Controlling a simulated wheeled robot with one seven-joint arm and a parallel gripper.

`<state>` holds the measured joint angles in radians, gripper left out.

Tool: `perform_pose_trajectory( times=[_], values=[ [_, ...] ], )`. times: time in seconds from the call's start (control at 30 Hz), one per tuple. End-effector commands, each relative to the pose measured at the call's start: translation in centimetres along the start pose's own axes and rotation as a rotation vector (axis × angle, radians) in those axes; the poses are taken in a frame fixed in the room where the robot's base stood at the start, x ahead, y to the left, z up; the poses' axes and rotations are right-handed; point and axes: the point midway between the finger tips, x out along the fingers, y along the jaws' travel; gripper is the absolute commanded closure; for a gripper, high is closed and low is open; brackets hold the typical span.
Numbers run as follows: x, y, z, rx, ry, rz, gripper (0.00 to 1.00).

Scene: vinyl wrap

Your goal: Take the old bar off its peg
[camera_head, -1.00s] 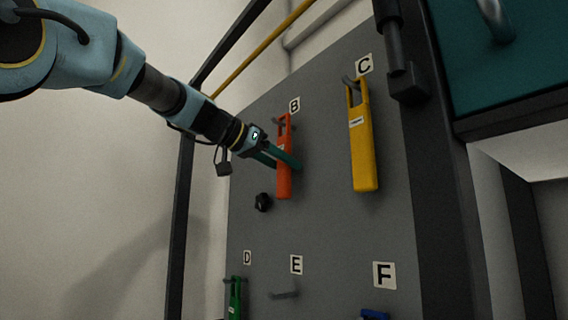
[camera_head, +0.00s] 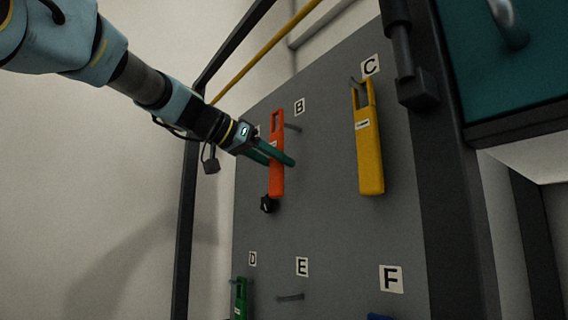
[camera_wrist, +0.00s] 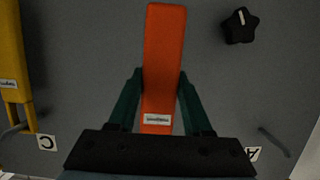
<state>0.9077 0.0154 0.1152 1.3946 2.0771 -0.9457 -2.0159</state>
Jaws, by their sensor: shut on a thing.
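The orange bar (camera_head: 276,165) has a slot at its upper end and a small label too small to read. My gripper (camera_head: 279,160) has its teal fingers shut on the bar's two sides. The wrist view also shows the bar (camera_wrist: 163,60) between the fingers (camera_wrist: 160,85). The peg at B (camera_head: 292,127) shows bare to the right of the bar, so the bar is off it and in front of the board. The bar hangs nearly upright. Its slotted end is hidden in the wrist view.
A yellow bar (camera_head: 369,150) hangs at C on the grey board (camera_head: 325,215). A black knob (camera_head: 267,204) sits below the orange bar. A green bar (camera_head: 240,300) is at D; the peg at E (camera_head: 290,297) is bare. A dark post and teal cabinet (camera_head: 470,70) stand at right.

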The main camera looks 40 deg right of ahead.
Motion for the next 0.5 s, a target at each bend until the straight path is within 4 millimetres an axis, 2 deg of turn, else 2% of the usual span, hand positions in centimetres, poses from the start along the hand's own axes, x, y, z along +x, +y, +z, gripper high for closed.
perform_pose_trajectory(
  times=[0.5],
  values=[
    [-3.9,0.0,1.1,0.000,0.002,-0.002,1.00]
  ],
)
